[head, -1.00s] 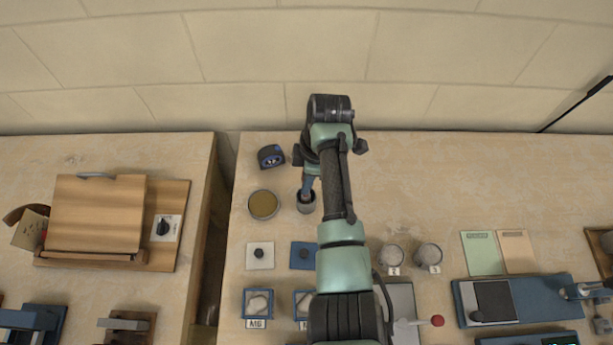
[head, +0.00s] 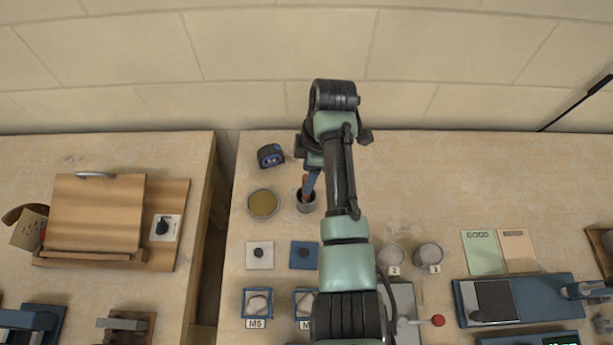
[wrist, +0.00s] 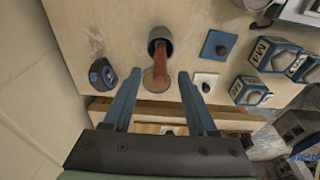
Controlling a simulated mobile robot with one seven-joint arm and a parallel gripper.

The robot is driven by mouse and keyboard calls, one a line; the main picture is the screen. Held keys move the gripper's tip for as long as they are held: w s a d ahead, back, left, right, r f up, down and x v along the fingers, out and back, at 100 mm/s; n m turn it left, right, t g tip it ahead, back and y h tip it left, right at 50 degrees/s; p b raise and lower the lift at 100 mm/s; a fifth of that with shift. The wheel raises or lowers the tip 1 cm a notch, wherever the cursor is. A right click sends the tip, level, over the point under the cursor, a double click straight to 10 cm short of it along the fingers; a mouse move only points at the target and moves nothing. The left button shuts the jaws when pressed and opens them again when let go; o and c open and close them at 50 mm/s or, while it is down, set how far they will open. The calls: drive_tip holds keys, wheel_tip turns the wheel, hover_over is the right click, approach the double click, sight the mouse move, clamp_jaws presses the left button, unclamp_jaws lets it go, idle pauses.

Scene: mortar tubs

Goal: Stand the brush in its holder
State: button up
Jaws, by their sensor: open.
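The brush shows as a reddish-brown handle (wrist: 161,66) in the wrist view. It rises out of a grey round holder cup (wrist: 160,37), its lower end hidden inside. In the head view the holder (head: 306,205) stands near the back left of the bench, with the brush handle (head: 305,183) leaning slightly above it. My gripper (wrist: 160,78) is open, with one blue finger on each side of the handle's upper end and clear gaps between. In the head view my gripper (head: 311,178) is just above the holder, partly hidden by my arm.
A round dish with brown contents (head: 263,204) stands left of the holder, and a dark blue device (head: 270,156) lies behind it. White (head: 260,255) and blue (head: 304,256) knobbed plates lie in front. The bench right of my arm at the back is clear.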

wheel_tip(320, 180, up, 10)
drive_tip(key=d, duration=0.1)
drive_tip(key=shift+d+p, duration=0.3)
drive_tip(key=shift+p, duration=0.15)
drive_tip(key=shift+r, duration=0.1)
idle(0.5)
